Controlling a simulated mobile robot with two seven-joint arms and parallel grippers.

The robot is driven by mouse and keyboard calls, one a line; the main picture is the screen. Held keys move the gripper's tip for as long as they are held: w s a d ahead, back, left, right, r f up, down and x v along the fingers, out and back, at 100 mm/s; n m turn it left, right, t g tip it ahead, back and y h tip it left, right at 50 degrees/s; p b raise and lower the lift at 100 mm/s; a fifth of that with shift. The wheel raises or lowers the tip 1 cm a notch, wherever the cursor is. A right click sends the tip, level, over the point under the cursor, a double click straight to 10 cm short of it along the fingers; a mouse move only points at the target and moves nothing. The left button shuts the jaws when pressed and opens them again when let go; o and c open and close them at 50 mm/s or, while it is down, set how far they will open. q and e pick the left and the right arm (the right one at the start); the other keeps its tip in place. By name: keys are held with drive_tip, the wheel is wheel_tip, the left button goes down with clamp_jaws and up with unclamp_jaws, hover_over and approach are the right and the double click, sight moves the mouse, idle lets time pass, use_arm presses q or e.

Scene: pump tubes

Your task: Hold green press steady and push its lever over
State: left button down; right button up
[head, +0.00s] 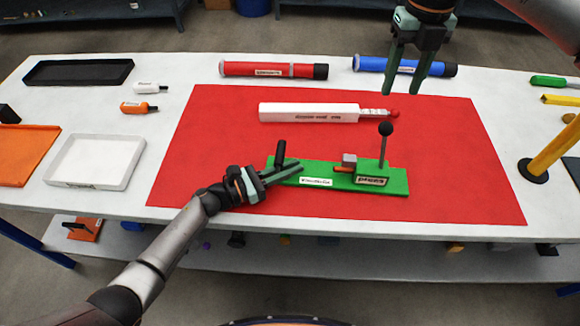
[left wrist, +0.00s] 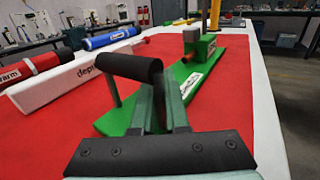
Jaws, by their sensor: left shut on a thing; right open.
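The green press (head: 335,178) lies on the red mat, with a black handle (head: 280,153) at its left end. A lever (head: 384,150) with a black ball knob stands nearly upright at its right part. My left gripper (head: 290,171) is shut on the press at its handle end; the black handle (left wrist: 130,67) crosses just in front of the fingers in the left wrist view. The exact contact is partly hidden. The green base (left wrist: 195,85) runs away beyond the fingers. My right gripper (head: 401,92) is open and empty, above the mat's back edge, up and right of the knob.
A white syringe-like box (head: 308,112) lies behind the press. A red tube (head: 272,69) and a blue tube (head: 373,64) lie at the back. A white tray (head: 134,176) is on the left, a yellow post (head: 550,155) on the right. The red mat (head: 460,175) is clear right of the press.

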drive_tip(key=shift+c, duration=0.2)
drive_tip(key=c, duration=0.5)
drive_tip(key=shift+a+f+m, duration=0.1)
drive_tip(key=shift+a+m, duration=0.2)
drive_tip(key=shift+m, duration=0.8)
clamp_jaws()
drive_tip(key=a+m, duration=0.1)
drive_tip(key=m, duration=0.5)
drive_tip(key=a+m+y, duration=0.1)
drive_tip(key=a+m, duration=0.1)
drive_tip(key=m, duration=0.5)
drive_tip(key=w+a+m+t, duration=0.1)
drive_tip(key=m, duration=0.6)
drive_tip(key=shift+a+f+y, duration=0.25)
drive_tip(key=shift+f+y, duration=0.05)
drive_tip(key=shift+f, duration=0.05)
